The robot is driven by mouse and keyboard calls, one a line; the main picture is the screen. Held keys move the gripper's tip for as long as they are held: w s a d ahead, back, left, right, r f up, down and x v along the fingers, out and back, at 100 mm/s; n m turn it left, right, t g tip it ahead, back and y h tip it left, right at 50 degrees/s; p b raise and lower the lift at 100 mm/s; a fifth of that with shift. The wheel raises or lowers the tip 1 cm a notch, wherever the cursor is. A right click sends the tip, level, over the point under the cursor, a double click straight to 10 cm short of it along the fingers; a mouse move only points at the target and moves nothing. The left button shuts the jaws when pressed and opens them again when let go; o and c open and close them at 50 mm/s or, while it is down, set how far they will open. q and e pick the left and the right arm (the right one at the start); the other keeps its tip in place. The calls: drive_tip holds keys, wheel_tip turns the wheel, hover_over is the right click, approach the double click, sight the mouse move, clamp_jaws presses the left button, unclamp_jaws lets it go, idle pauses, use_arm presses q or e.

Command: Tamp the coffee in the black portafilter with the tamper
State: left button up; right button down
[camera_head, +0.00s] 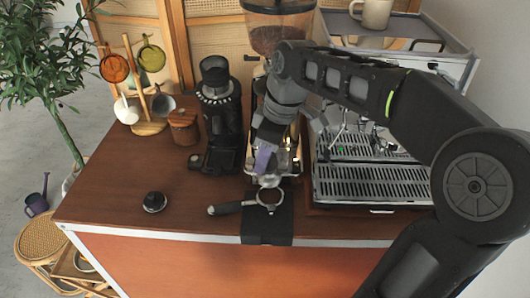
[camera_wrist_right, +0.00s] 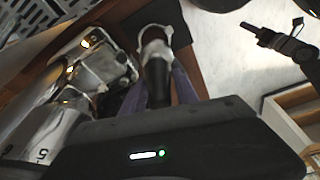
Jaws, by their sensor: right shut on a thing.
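The black portafilter (camera_head: 232,207) lies at the counter's front edge. Its handle points left and its metal ring (camera_head: 269,197) is on a black mat. My right gripper (camera_head: 266,166) is just above and behind the ring, pointing down. Its purple fingers are shut on a black-handled piece with a silver end, which looks like the tamper; it shows between the fingers in the right wrist view (camera_wrist_right: 158,82). The silver end is at or just above the ring; I cannot tell whether they touch. The coffee in the basket cannot be made out. My left gripper is not in view.
The black mat (camera_head: 267,230) hangs over the front edge. A small round black piece (camera_head: 155,202) sits on the left counter. A black grinder (camera_head: 216,125), a wooden jar (camera_head: 184,127) and a cup tree (camera_head: 149,126) stand behind. The espresso machine's drip tray (camera_head: 370,184) is on the right.

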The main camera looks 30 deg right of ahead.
sight(266, 178)
drive_tip(key=shift+w+d+f, duration=0.1)
drive_tip(key=shift+w+f, duration=0.05)
drive_tip(key=shift+f, duration=0.2)
drive_tip(key=shift+f+b, duration=1.9)
drive_tip(key=shift+f, duration=0.2)
drive_tip(key=shift+s+f+b, duration=0.2)
drive_tip(key=shift+f+b, duration=0.75)
drive_tip(key=shift+f, duration=0.35)
idle(1.3)
drive_tip(key=shift+r, duration=0.1)
drive_tip(key=shift+w+r+p, duration=0.1)
drive_tip(key=shift+r+p, duration=1.1)
drive_tip(key=shift+r, duration=0.3)
drive_tip(key=shift+r+p, duration=1.95)
drive_tip(key=shift+r, duration=0.55)
